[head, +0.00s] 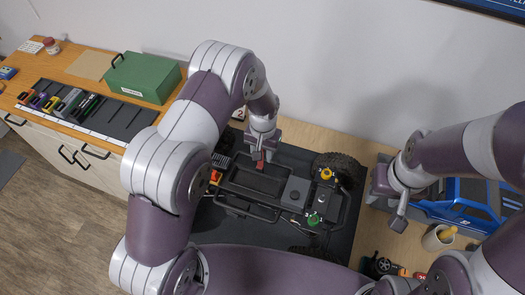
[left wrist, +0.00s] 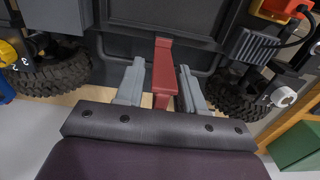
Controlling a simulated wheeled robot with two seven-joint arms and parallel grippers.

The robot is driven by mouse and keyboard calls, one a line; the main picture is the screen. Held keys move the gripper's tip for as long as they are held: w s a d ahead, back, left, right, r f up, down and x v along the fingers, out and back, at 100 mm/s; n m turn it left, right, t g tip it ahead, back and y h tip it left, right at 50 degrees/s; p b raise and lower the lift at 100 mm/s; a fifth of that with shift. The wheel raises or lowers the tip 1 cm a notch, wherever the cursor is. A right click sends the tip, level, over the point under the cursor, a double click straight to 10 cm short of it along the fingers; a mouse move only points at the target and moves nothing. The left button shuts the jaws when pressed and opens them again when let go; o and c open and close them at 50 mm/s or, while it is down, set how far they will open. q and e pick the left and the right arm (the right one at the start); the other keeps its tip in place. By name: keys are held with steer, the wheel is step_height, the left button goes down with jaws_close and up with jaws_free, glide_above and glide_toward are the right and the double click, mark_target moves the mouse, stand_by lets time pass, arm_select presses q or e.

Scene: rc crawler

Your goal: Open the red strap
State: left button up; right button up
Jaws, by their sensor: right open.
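The red strap (head: 260,166) lies at the far edge of the black crawler chassis (head: 255,182). In the left wrist view the strap (left wrist: 163,68) stands between the two grey fingers of my left gripper (left wrist: 160,82). These fingers are apart, one on each side of the strap. A narrow gap shows on the strap's left; contact on its right is unclear. In the head view my left gripper (head: 264,150) points down over the strap and partly hides it. My right gripper (head: 398,218) is open and empty, beside the blue truck body and away from the strap.
The chassis rests on a dark mat (head: 345,212) with big black tyres (head: 338,168). A blue truck body (head: 470,206) and a cup (head: 438,238) are on the right. A green box (head: 143,77) and a tool tray (head: 85,108) are on the left counter.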

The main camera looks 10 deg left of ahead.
arm_select(q)
steer(key=shift+w+r+b, duration=0.1)
steer(key=shift+r+b, duration=0.2)
steer(key=shift+r, duration=0.15)
step_height(320, 180, up, 11)
steer(key=b, duration=0.3)
steer(key=shift+r, duration=0.4)
